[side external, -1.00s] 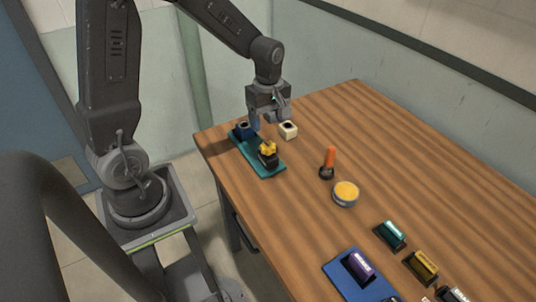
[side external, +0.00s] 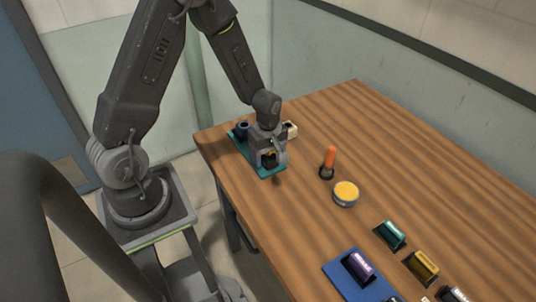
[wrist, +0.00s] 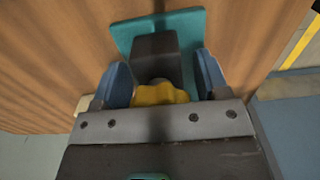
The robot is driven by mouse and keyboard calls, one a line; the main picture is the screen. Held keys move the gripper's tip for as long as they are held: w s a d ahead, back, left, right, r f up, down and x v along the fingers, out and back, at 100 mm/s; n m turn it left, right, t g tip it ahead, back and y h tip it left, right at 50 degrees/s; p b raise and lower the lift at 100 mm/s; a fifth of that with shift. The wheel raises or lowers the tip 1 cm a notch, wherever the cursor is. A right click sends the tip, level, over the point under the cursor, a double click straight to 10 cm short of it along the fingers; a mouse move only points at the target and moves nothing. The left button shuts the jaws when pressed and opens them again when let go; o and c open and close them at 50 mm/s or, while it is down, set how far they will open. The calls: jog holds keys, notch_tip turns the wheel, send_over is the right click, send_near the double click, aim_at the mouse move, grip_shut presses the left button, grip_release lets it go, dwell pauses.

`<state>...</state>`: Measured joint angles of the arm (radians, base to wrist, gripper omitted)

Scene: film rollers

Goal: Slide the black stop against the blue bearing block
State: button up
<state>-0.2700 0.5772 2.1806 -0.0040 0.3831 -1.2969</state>
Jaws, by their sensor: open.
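The black stop (side external: 269,161) with a yellow knob sits on the teal base plate (side external: 276,172), at the end away from the blue bearing block (side external: 241,130). My gripper (side external: 268,164) is down around the stop and partly hides it. In the wrist view the black stop (wrist: 156,52) stands between my two blue-grey fingers, with the yellow knob (wrist: 160,94) nearest the palm. The fingers are open, and a gap shows on each side of the stop. The bearing block is not visible in the wrist view.
A cream block (side external: 291,130) stands just behind the gripper. An orange-handled tool (side external: 329,161) and a yellow-topped tin (side external: 345,193) are to the right. Several rollers and a blue tray (side external: 339,268) lie toward the front. Wood between is clear.

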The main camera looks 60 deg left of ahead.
jog(key=shift+c, duration=0.5)
jog(key=c, duration=1.1)
jog(key=shift+o, duration=0.2)
jog(key=a, duration=0.9)
jog(key=shift+a, duration=0.15)
jog(key=o, duration=1.2)
jog(key=shift+c, duration=0.2)
notch_tip(320, 180, up, 14)
jog(key=shift+f, duration=0.1)
